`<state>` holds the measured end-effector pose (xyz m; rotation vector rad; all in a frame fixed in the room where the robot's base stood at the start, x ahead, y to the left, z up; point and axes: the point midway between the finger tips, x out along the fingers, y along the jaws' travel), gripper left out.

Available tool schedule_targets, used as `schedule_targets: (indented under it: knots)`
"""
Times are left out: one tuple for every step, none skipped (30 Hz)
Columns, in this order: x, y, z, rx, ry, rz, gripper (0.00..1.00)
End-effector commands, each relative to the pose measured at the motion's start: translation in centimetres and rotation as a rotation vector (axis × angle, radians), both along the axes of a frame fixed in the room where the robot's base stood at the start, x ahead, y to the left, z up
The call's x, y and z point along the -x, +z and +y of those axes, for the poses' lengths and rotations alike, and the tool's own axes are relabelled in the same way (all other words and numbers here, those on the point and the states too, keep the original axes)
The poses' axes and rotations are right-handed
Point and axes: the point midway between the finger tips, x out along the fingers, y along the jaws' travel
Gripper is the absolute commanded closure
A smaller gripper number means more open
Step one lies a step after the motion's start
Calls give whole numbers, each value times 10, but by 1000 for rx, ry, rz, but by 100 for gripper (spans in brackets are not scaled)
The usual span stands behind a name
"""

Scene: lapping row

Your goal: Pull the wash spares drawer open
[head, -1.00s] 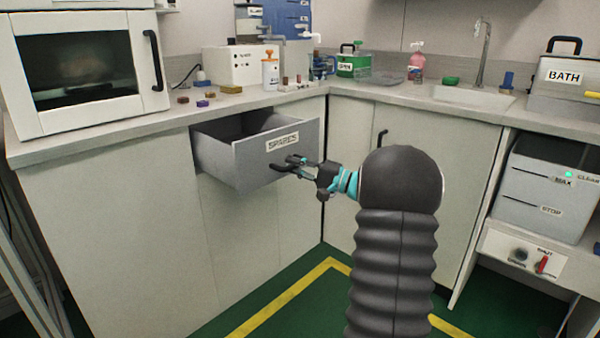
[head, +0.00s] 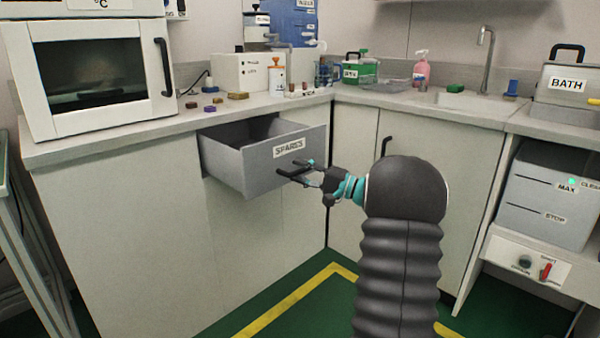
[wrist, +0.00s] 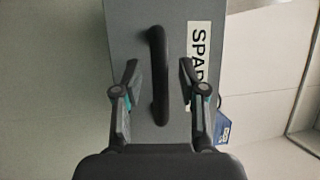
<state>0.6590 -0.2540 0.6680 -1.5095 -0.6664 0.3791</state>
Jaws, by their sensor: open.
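The grey spares drawer (head: 262,169), labelled SPARES, stands pulled out from the cabinet under the counter, and its inside shows from above. Its black bar handle (wrist: 158,75) is on the front panel; it also shows in the head view (head: 293,177), partly behind the fingers. My gripper (head: 309,171) is at the drawer front. In the wrist view my gripper (wrist: 160,78) is open, with one finger on each side of the handle and a visible gap to both. The fingers do not grip the handle.
A white oven (head: 98,75) stands on the counter at left, with several small blocks beside it. A bath unit (head: 567,85) is at right. The green floor (head: 300,320) with a yellow line is clear in front of the cabinets.

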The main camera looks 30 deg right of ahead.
Motion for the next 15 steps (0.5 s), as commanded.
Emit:
schedule_targets:
  knots:
    - [1, 0, -1, 0, 0, 0, 59]
    - [2, 0, -2, 0, 0, 0, 59]
    - [4, -1, -3, 0, -1, 0, 59]
    - [6, -1, -5, 0, -1, 0, 59]
    - [9, -2, -8, 1, -1, -1, 59]
    - [13, -3, -11, 0, -2, -1, 59]
    - [17, -3, -14, 0, -3, 0, 59]
    - [21, -4, -17, -1, -3, 0, 59]
    - [27, -6, -22, 0, -3, 0, 59]
    - [31, -7, -25, 0, -2, 0, 59]
    - [36, -8, -29, 0, -2, 1, 59]
    - [42, -9, -34, -1, -2, -1, 59]
    - [47, -10, -38, 0, -2, 0, 59]
    - [52, -12, -41, 0, -1, 0, 59]
    - [58, -13, -46, 0, -1, 0, 59]
